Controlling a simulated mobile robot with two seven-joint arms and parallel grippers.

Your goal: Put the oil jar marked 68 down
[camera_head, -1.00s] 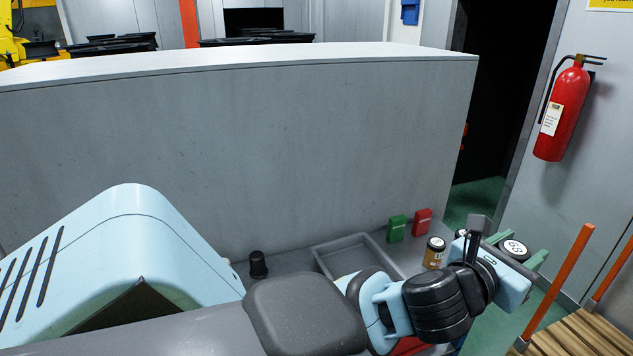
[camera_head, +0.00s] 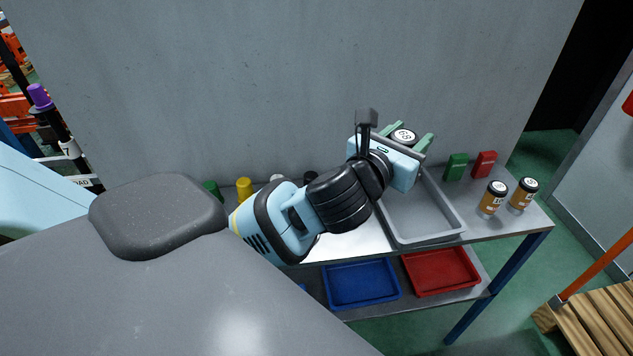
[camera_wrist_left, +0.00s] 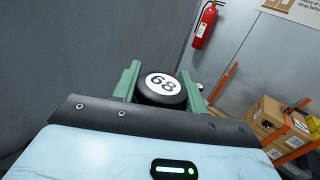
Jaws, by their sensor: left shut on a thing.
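In the head view the jar appears over the back part of the grey tray, near the wall. The jar's lower body is hidden behind my gripper, so I cannot tell its height above the tray. My right gripper is not in view.
The grey tray (camera_head: 436,239) stands on the bench's upper shelf. Green (camera_head: 456,167) and red (camera_head: 484,164) blocks and two amber jars (camera_head: 493,198) (camera_head: 523,193) stand to its right. Blue (camera_head: 362,285) and red (camera_head: 441,271) trays lie below. A wooden pallet (camera_head: 590,320) is at right.

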